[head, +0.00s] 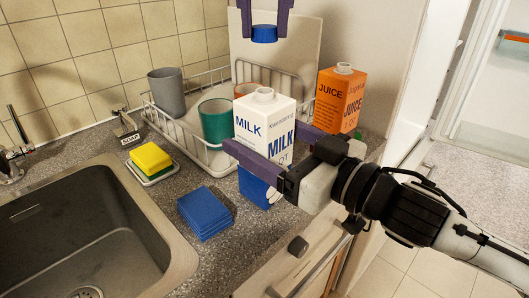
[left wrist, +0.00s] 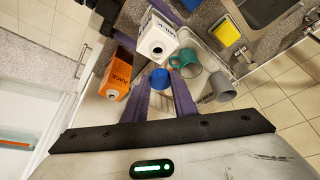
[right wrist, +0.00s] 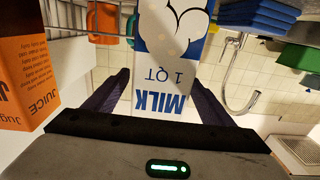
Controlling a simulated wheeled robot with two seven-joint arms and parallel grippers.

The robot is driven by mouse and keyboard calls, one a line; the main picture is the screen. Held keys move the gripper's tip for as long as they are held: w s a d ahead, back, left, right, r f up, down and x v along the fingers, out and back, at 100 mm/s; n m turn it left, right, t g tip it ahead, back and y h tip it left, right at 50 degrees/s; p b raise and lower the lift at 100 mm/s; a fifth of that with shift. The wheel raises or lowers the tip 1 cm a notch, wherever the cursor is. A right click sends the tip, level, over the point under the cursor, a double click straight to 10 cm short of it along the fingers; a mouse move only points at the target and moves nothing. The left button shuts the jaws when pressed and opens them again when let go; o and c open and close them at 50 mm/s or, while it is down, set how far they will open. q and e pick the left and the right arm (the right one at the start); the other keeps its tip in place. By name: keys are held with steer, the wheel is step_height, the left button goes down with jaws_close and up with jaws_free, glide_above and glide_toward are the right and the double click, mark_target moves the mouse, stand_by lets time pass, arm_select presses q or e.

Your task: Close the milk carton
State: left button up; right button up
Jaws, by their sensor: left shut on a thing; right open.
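The white and blue milk carton (head: 251,128) stands upright on the counter, its white spout (head: 264,94) uncapped. The spout also shows in the left wrist view (left wrist: 157,48). My left gripper (head: 264,30) is shut on the blue cap (head: 264,36), held above the spout with a clear gap; the cap also shows in the left wrist view (left wrist: 159,79). My right gripper (head: 268,146) is open, with its fingers on either side of the carton's body. The carton (right wrist: 172,70) fills the space between the fingers in the right wrist view. Whether they touch it I cannot tell.
An orange juice carton (head: 339,101) stands close to the right. Behind is a dish rack (head: 188,147) with a teal mug (head: 215,121) and a grey cup (head: 166,92). Blue cloths (head: 205,212), a yellow sponge (head: 150,158) and the sink (head: 85,235) are to the left.

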steer(key=c, duration=1.6)
arm_select(q)
glide_above(266, 99)
steer(key=s, duration=0.2)
steer(key=shift+w+a+f, duration=0.1)
steer(key=shift+w+f, duration=0.05)
steer(key=shift+f, duration=1.1)
steer(key=shift+w+f, duration=0.1)
steer(key=shift+f, duration=1.15)
steer(key=shift+f, duration=0.9)
steer(key=shift+f, duration=0.55)
arm_select(e)
jaws_close()
arm_select(q)
steer(key=m, duration=0.2)
steer(key=m+h, duration=0.2)
steer(key=m, duration=0.1)
steer(key=shift+a+f+m+g, duration=0.1)
steer(key=shift+a+m+g, duration=0.2)
steer(key=shift+a, duration=0.05)
steer(key=m, duration=0.2)
steer(key=m+h, duration=0.1)
steer(key=m, duration=0.1)
steer(key=shift+w+a+g+h, duration=0.15)
steer(key=shift+w+g+h, duration=0.05)
steer(key=shift+g+h, duration=0.1)
